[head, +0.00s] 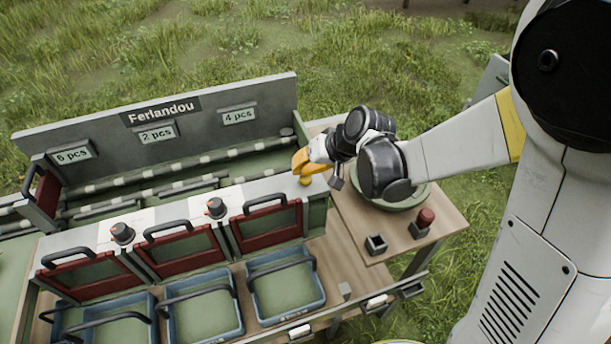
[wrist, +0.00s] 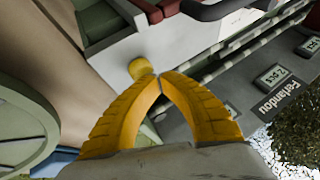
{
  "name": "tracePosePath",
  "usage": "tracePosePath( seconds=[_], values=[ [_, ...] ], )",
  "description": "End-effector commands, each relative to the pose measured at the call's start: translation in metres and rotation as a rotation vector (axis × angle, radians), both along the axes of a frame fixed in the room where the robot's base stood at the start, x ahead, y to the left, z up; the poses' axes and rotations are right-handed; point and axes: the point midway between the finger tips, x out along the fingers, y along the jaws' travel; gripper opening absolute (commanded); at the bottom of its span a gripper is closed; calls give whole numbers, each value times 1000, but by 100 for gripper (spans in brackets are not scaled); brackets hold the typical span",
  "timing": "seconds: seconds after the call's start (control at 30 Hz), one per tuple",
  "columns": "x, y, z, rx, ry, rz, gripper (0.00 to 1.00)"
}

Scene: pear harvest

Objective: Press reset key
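A small round yellow knob (head: 305,181) sits on the light top edge of the sorter at its right end, and it also shows in the wrist view (wrist: 142,68). No reset label can be read on it or elsewhere. My gripper (head: 301,164) has yellow fingers and is right at the knob in the head view. In the wrist view my gripper (wrist: 160,77) has its two fingertips together with nothing between them. The knob lies just beyond the tips, slightly left. I cannot tell whether they touch it.
Black knobs (head: 122,232) (head: 215,207) stand between red-framed gates. Blue crates (head: 205,335) stand below. A red button (head: 425,218) and a dark open box (head: 376,244) are on the wooden table (head: 350,222) at right. A green round bowl (head: 415,198) is behind my arm.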

Motion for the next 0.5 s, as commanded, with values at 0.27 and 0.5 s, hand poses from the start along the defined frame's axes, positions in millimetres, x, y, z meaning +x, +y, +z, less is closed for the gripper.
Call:
tracePosePath(
  seconds=[0.27, 0.5],
  values=[
    [0, 0, -4, 0, 0, 0, 0],
    [0, 0, -7, 0, 0, 0, 0]
  ],
)
